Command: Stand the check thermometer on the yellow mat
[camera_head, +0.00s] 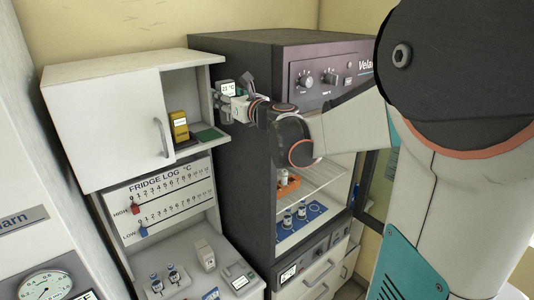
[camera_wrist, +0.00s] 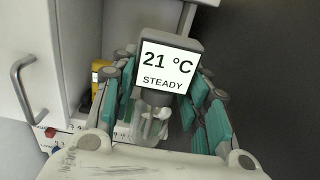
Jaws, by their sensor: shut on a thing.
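The check thermometer (camera_head: 227,88) is a small grey device with a white display. In the wrist view its display (camera_wrist: 168,66) reads "21 °C STEADY". My gripper (camera_head: 238,103) is shut on it, with teal-padded fingers on both sides of it in the wrist view (camera_wrist: 165,88). It is held in the air in front of the upper cupboard's right side, beside the dark incubator cabinet. I cannot make out a yellow mat in either view.
The cupboard (camera_head: 105,122) has an open right bay holding a yellow device (camera_head: 180,126) and a green mat (camera_head: 209,135). The open incubator (camera_head: 252,55) holds an orange rack (camera_head: 287,186) and vials on a blue mat (camera_head: 312,211). Small bottles (camera_head: 157,284) stand on the lower counter.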

